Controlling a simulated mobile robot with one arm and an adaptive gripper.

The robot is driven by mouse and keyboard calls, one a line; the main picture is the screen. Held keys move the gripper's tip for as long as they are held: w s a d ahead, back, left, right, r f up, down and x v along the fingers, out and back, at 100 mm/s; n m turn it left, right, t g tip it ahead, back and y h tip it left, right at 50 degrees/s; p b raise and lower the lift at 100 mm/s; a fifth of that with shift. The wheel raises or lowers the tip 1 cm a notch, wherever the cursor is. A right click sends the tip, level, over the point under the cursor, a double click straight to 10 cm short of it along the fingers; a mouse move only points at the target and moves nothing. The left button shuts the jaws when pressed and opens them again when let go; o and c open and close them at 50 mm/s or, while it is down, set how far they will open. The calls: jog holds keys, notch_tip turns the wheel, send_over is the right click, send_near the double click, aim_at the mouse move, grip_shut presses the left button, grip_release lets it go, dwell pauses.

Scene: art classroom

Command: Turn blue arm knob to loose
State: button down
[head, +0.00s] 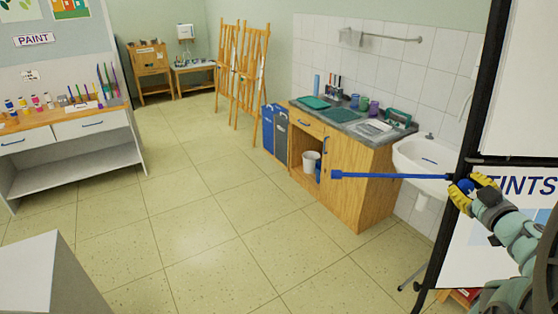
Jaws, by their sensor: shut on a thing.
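The blue arm (395,176) is a thin rod that sticks out to the left, roughly level, from a black upright frame post. It has a small blue cap at its left end. The blue knob (466,186) sits at the arm's right end, by the post. My gripper (470,188), with yellow fingers, is shut around the knob and partly hides it. How far the knob is turned cannot be told.
A white board lettered TINTS (522,188) hangs on the black frame behind my gripper. A white sink (425,158) and a wooden cabinet (370,185) stand behind the blue arm. Wooden easels (252,70) stand farther back. The tiled floor (215,215) at centre is clear.

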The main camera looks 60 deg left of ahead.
jog(key=n+b, duration=0.1)
jog(key=n, duration=0.1)
jog(key=n+b, duration=0.1)
jog(key=n, duration=0.1)
jog(key=shift+s+a+f+g, duration=0.1)
jog(key=shift+a+f+g, duration=0.05)
jog(key=shift+g, duration=0.25)
jog(key=n+b, duration=0.4)
jog(key=shift+f+n+g+h, duration=0.1)
jog(key=shift+n+g+h, duration=0.2)
jog(key=shift+n+g, duration=0.1)
jog(key=n+h+b, duration=0.1)
jog(key=n+b, duration=0.3)
jog(key=shift+n, duration=0.4)
jog(key=shift+n+h+b, duration=0.3)
jog(key=shift+n+b, duration=0.45)
jog(key=shift+n, duration=0.15)
jog(key=c, duration=0.6)
grip_release()
jog(key=shift+r, duration=0.2)
